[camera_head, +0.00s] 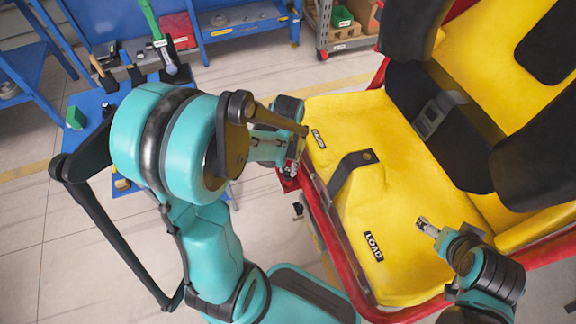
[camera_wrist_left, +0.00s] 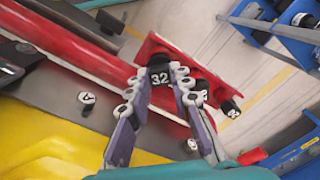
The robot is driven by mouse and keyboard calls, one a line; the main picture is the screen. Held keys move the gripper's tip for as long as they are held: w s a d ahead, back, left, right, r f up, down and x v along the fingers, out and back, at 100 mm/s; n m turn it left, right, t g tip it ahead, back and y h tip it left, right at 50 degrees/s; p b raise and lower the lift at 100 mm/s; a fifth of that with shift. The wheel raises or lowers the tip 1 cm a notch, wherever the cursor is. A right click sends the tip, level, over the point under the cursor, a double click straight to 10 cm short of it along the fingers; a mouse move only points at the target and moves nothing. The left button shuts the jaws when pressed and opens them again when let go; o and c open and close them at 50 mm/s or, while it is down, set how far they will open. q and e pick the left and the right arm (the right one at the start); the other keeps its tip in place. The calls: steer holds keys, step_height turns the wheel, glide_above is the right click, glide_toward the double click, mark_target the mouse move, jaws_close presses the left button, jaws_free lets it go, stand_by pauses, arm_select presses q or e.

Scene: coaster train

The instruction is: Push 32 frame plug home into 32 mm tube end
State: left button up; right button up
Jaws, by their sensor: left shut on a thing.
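The 32 frame plug (camera_wrist_left: 159,76) is a black piece marked "32" in the left wrist view. It sits between the fingertips of my left gripper (camera_wrist_left: 160,84), which is shut on it. The plug is against a red frame part (camera_wrist_left: 150,48); its far end and the tube mouth are hidden, so I cannot tell how deep it sits. In the head view my left gripper (camera_head: 291,158) is at the left edge of the red car frame (camera_head: 316,220), and the plug is too small to make out. My right gripper (camera_head: 428,228) is over the yellow seat; its opening is unclear.
Another black labelled piece (camera_wrist_left: 230,108) shows right of the gripper. The yellow seat (camera_head: 350,120) with black straps and a LOAD label (camera_head: 373,247) fills the right. A blue bench (camera_head: 95,105) with tools stands at the left. Grey floor lies between.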

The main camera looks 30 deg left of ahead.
arm_select(q)
steer(key=shift+f+b, duration=1.05)
steer(key=shift+f, duration=0.15)
arm_select(e)
steer(key=shift+f, duration=1.15)
arm_select(q)
steer(key=o, duration=1.8)
steer(key=shift+r, duration=0.1)
arm_select(e)
steer(key=shift+r, duration=0.15)
arm_select(q)
steer(key=shift+r+p, duration=2.95)
steer(key=shift+r, duration=0.5)
arm_select(e)
step_height(320, 180, up, 6)
steer(key=shift+f, duration=0.25)
arm_select(q)
steer(key=s+d+r+t, duration=0.1)
steer(key=d+r+t, duration=0.1)
steer(key=r, duration=0.2)
steer(key=s+d+r+t, duration=0.2)
steer(key=r, duration=0.2)
steer(key=s+d+r+m+t, duration=0.1)
steer(key=s+d+r+t, duration=0.1)
steer(key=d+r+t, duration=0.1)
steer(key=shift+r, duration=0.85)
